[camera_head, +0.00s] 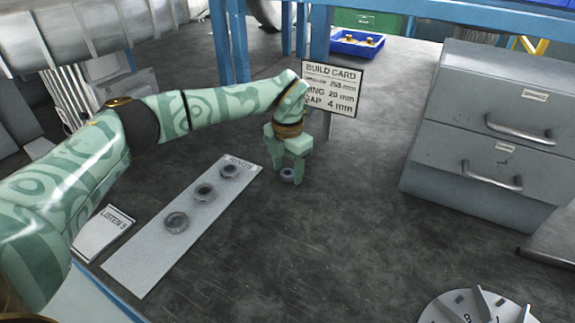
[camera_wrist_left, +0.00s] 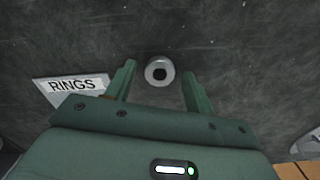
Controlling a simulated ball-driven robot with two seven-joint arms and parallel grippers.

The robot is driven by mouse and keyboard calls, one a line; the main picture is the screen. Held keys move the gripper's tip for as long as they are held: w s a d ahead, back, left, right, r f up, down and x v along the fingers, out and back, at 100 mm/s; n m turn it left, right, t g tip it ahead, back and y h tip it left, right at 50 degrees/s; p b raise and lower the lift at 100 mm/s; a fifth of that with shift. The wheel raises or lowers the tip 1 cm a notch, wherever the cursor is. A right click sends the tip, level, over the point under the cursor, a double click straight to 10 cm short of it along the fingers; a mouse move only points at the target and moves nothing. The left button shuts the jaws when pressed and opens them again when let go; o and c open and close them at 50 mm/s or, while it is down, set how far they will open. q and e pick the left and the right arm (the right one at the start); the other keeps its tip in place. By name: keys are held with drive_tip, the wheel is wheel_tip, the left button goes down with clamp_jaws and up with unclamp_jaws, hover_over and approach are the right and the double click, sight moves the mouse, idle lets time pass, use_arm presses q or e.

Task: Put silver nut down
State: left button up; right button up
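The silver nut (camera_head: 287,175), a small grey ring shape with a dark hole, is low at the dark bench top, just right of the far end of the rings strip. My left gripper (camera_head: 288,170) points down over it. In the left wrist view the nut (camera_wrist_left: 159,71) shows between the two fingertips, with a clear gap on both sides. My left gripper (camera_wrist_left: 160,83) is open there, and neither finger touches the nut. My right gripper is in neither view.
A pale strip (camera_head: 140,262) marked RINGS carries three rings. A build card (camera_head: 331,88) stands close behind my gripper. A grey drawer unit (camera_head: 480,130) is at right, a vaned disc (camera_head: 470,312) at front right. A blue tray (camera_head: 345,48) is behind. The middle bench is clear.

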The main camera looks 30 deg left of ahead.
use_arm(q)
drive_tip(key=shift+r, duration=0.25)
wheel_tip(320, 180, up, 12)
drive_tip(key=p, duration=0.5)
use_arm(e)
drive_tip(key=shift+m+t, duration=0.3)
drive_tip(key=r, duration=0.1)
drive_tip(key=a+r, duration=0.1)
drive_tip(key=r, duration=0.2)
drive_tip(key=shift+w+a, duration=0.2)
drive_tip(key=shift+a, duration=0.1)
